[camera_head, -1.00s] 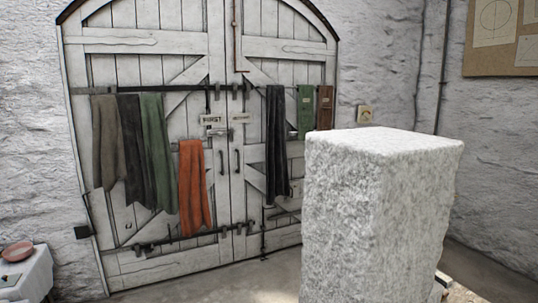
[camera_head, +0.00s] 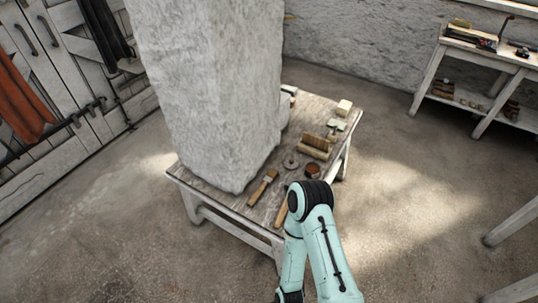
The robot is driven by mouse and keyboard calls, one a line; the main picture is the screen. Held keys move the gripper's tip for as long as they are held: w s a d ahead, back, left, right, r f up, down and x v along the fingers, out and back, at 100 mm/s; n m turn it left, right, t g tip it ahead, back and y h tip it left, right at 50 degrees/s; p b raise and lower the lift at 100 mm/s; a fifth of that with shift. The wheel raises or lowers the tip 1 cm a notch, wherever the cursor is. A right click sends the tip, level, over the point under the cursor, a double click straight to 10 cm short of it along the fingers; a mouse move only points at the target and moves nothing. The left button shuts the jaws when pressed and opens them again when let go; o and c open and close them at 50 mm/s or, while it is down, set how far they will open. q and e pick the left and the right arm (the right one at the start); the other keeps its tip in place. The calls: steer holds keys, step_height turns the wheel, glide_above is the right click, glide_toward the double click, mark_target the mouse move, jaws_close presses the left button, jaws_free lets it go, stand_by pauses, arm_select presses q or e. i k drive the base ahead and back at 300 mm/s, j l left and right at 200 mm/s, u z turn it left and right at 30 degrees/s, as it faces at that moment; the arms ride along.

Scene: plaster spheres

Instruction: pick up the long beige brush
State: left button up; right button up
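Several brushes lie on a low wooden table (camera_head: 205,189). A wide brush (camera_head: 313,152) with beige and brown parts lies toward the table's right side. A smaller flat brush (camera_head: 263,187) with a wooden handle lies near the front edge. Beside it a brown wooden piece (camera_head: 281,211) is partly hidden by my arm. I cannot tell for certain which is the long beige brush. One teal arm of mine, apparently the right, bends up in front of the table. Neither gripper can be made out.
A tall rough stone block (camera_head: 215,90) covers the table's left part. A round dark pot (camera_head: 312,171), a small disc (camera_head: 291,162) and a pale block (camera_head: 344,107) share the table. A workbench (camera_head: 470,70) stands at the back right. The floor right of the table is mostly clear.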

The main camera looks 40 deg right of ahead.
mark_target(272, 174)
steer(key=z, duration=1.2)
